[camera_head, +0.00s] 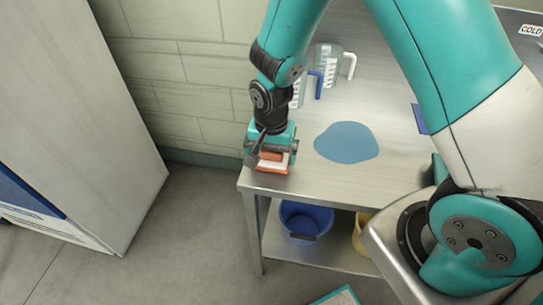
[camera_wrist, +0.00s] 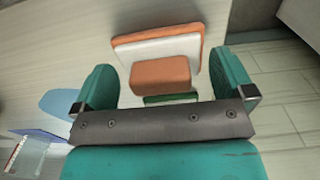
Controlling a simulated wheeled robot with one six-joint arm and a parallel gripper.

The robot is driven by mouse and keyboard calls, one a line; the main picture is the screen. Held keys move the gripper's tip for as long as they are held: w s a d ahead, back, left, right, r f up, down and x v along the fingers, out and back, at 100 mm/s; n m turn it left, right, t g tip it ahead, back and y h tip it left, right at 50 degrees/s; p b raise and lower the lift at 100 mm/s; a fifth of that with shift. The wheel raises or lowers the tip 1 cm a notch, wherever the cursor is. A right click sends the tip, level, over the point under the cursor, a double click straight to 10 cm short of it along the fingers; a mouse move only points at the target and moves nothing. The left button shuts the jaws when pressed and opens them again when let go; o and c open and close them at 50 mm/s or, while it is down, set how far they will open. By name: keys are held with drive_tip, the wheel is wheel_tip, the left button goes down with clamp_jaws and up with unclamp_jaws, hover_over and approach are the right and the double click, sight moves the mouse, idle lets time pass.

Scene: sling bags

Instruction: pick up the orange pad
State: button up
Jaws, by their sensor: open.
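The orange pad (camera_head: 272,167) lies at the left front corner of the metal table, mostly hidden under my gripper in the head view. In the wrist view the orange pad (camera_wrist: 160,76) shows an orange base, a white layer and a raised orange block. My gripper (camera_wrist: 165,88) is open, with one teal finger on each side of the raised block. Gaps show between the fingers and the block. In the head view my gripper (camera_head: 270,152) is right above the pad. I cannot tell its exact height over it.
A flat blue patch (camera_head: 346,143) lies right of the pad on the metal table (camera_head: 310,185). Measuring jugs (camera_head: 326,62) stand behind, near the wall. A blue bucket (camera_head: 304,222) and a yellow container (camera_head: 362,232) are on the lower shelf. The table's edge is close to the pad.

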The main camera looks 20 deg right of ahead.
drive_tip(key=shift+f, duration=0.4)
drive_tip(key=shift+c, duration=0.5)
drive_tip(key=c, duration=0.6)
drive_tip(key=shift+c, duration=0.2)
drive_tip(key=shift+r, duration=0.15)
